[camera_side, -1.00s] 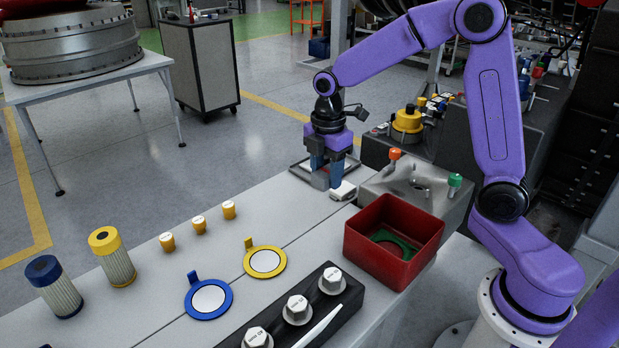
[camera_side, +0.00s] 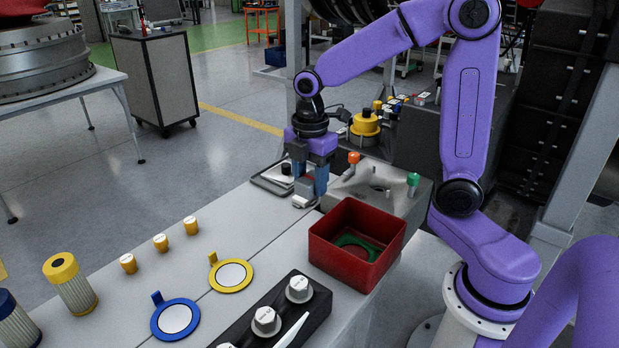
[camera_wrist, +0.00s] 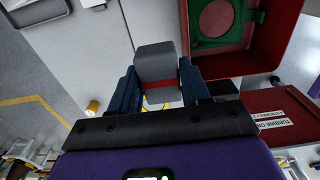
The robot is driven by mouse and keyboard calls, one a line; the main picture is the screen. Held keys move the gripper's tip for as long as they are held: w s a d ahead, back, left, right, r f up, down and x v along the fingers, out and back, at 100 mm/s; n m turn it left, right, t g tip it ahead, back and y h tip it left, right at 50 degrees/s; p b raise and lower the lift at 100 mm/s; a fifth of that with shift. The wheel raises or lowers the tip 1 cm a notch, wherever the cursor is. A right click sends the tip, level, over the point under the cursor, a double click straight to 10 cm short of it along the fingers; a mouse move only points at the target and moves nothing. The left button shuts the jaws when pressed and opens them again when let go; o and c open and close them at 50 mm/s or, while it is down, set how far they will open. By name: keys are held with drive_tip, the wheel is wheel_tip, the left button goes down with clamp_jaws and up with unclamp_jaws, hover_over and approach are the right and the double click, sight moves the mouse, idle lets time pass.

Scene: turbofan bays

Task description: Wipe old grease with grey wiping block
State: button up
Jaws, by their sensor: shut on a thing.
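My gripper (camera_side: 307,190) is low over the far end of the pale bench, left of the red bin in the side view. In the wrist view, the blue fingers of my gripper (camera_wrist: 160,90) are shut on the grey wiping block (camera_wrist: 156,62), which has a red band across it. In the side view the fingers largely hide the block. A small pale piece (camera_side: 305,202) shows just below the fingertips; I cannot tell if they touch. A shallow grey tray (camera_side: 268,180) lies left of my gripper, with a small dark thing at its edge. I cannot make out any old grease.
The red bin (camera_side: 333,256) holds a green ring (camera_side: 352,240). A grey unit with orange (camera_side: 354,158) and green (camera_side: 413,180) knobs stands close behind it. Yellow (camera_side: 231,276) and blue (camera_side: 175,320) ringed discs, several yellow caps and a black rack (camera_side: 262,345) lie nearer.

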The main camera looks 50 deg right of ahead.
approach(347, 191)
drive_tip(key=shift+f, duration=2.85)
drive_tip(key=shift+s+f, duration=0.1)
drive_tip(key=shift+f, duration=0.5)
drive_tip(key=shift+s+r, duration=0.15)
drive_tip(key=shift+s, duration=0.7)
drive_tip(key=shift+c, duration=0.4)
drive_tip(key=shift+s, duration=2.1)
drive_tip(key=shift+w+f, duration=0.2)
drive_tip(key=shift+w, duration=0.4)
drive_tip(key=shift+w+r, duration=0.2)
drive_tip(key=shift+w, duration=0.45)
drive_tip(key=shift+w+f, duration=0.1)
drive_tip(key=shift+w, duration=0.25)
drive_tip(key=shift+w+f, duration=0.15)
drive_tip(key=shift+w, duration=1.35)
wheel_tip(347, 191, up, 3)
drive_tip(key=shift+f, duration=0.15)
drive_tip(key=shift+s+r, duration=0.1)
drive_tip(key=shift+r, duration=2.75)
drive_tip(key=shift+f, duration=0.25)
